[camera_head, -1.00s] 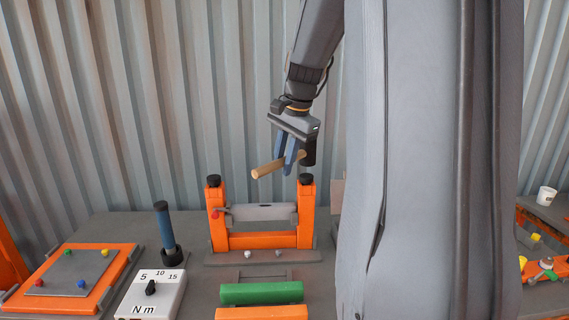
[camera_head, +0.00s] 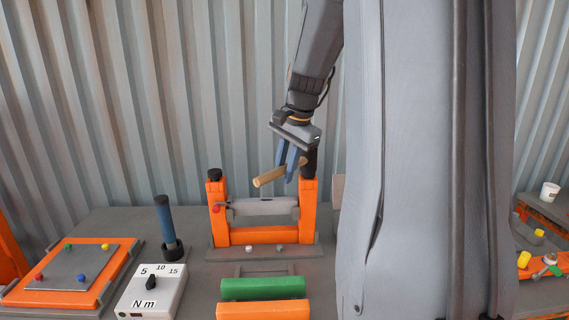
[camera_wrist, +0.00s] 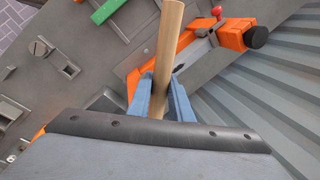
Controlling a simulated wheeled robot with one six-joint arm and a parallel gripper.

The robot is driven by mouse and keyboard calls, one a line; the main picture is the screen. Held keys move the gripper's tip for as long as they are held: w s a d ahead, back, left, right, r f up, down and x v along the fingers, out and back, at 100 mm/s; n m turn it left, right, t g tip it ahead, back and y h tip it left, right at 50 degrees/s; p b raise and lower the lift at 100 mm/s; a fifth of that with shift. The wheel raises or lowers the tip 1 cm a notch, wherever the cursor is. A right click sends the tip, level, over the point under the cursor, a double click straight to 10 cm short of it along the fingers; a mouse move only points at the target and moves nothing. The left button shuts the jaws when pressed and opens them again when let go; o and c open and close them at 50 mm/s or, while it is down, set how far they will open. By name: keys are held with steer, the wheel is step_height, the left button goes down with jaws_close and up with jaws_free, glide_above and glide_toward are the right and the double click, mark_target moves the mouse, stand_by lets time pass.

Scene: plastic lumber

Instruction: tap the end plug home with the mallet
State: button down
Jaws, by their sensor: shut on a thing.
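My gripper (camera_head: 289,178) is shut on the light wooden handle of the mallet (camera_head: 268,178). The handle points left, and the black mallet head sits right of the blue fingers, over the top of the frame's right orange post (camera_head: 309,205). That post's black plug is hidden behind or under the head; I cannot tell whether they touch. The left post's black plug (camera_head: 214,174) sits on its top. In the wrist view the handle (camera_wrist: 168,35) runs up between my fingers (camera_wrist: 161,90), and the left post's black plug (camera_wrist: 256,37) shows at upper right.
A grey bar (camera_head: 262,208) spans the orange posts. A blue-handled tool (camera_head: 165,222) stands upright to the left, behind a white torque box (camera_head: 151,291). Green (camera_head: 262,289) and orange bars lie in front. An orange tray (camera_head: 40,292) lies at far left.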

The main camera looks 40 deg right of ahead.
steer(key=shift+r, duration=0.1)
steer(key=shift+f, duration=0.25)
stand_by(0.3)
step_height(320, 180, up, 4)
steer(key=p, duration=0.4)
steer(key=shift+r, duration=0.1)
steer(key=shift+f, duration=0.25)
stand_by(0.4)
